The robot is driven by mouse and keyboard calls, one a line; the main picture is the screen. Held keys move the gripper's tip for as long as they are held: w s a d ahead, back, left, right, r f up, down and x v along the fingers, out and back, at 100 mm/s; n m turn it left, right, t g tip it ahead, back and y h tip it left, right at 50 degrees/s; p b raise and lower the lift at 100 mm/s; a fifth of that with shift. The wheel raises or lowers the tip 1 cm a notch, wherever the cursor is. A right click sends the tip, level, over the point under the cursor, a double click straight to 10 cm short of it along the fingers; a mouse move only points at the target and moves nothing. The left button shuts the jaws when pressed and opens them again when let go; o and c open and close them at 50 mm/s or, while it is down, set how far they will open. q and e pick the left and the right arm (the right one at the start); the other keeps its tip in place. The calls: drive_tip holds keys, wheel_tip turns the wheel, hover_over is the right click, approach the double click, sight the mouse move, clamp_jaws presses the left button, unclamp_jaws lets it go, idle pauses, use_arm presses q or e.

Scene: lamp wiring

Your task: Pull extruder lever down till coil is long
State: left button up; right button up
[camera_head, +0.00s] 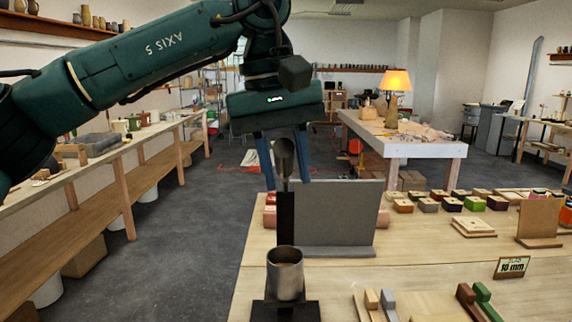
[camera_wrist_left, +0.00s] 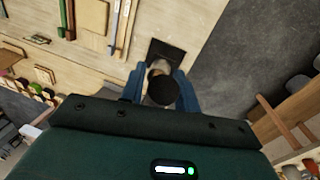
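The extruder is a grey metal cylinder (camera_head: 285,274) on a black base (camera_head: 262,311) at the near edge of the wooden table. A black upright lever (camera_head: 286,215) rises behind the cylinder, with a dark rounded knob (camera_head: 284,152) on top. My left gripper (camera_head: 288,185) points down over the lever. Its blue fingers are apart, one on each side of the knob, with a visible gap to it in the head view. The left wrist view also shows the knob (camera_wrist_left: 163,90) between the fingers. No clay coil can be seen. My right gripper is not in view.
A sign reading "10 mm" (camera_head: 512,267) and wooden and coloured blocks (camera_head: 475,203) are to the right. Sticks (camera_head: 478,300) lie at the front right. Floor is free left of the table.

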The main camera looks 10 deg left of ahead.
use_arm(q)
clamp_jaws()
